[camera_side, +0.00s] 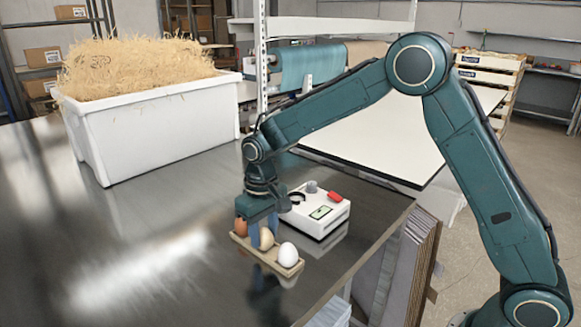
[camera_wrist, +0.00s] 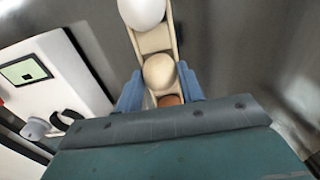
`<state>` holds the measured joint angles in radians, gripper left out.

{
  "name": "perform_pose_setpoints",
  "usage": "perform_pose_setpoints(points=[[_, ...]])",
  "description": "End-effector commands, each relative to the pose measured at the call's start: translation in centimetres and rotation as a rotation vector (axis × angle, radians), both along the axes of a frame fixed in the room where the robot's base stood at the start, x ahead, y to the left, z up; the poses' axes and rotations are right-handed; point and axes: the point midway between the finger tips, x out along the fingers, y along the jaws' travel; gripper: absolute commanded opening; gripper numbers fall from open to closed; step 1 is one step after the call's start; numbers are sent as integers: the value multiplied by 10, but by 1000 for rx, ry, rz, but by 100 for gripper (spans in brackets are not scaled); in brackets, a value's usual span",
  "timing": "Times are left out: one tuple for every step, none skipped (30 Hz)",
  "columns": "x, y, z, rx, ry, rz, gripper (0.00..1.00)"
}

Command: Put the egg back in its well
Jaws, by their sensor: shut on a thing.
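A narrow wooden egg tray (camera_side: 262,256) lies on the dark metal table. My gripper (camera_side: 265,230) points down over it with its blue fingers shut on the cream egg (camera_side: 266,239). In the wrist view, the gripper (camera_wrist: 160,90) has one finger on each side of the cream egg (camera_wrist: 159,71), over the tray's row. I cannot tell whether this egg touches its well. A white egg (camera_side: 288,254) sits at the tray's near right end. A brown egg (camera_side: 240,227) is at the other end, partly hidden by my gripper in the wrist view (camera_wrist: 170,100).
A white device (camera_side: 318,222) with a green screen and red part stands close behind the tray. A large white bin (camera_side: 150,130) of straw stands at the back left. The table's edge runs to the right; the table's left and front are clear.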

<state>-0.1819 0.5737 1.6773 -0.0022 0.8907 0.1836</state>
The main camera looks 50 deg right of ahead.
Motion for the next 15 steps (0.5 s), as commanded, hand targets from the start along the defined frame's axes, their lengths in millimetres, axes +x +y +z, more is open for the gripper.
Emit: perform_pose_setpoints(points=[[0,0,0,0,0,0,25],[0,0,-1,0,0,0,25],[0,0,-1,0,0,0,25],[0,0,-1,0,0,0,25],[0,0,-1,0,0,0,25],[0,0,-1,0,0,0,25],[0,0,-1,0,0,0,25],[0,0,-1,0,0,0,25],[0,0,-1,0,0,0,25],[0,0,-1,0,0,0,25],[0,0,-1,0,0,0,44],[0,0,-1,0,0,0,52],[0,0,-1,0,0,0,57],[0,0,-1,0,0,0,63],[0,0,-1,0,0,0,63]])
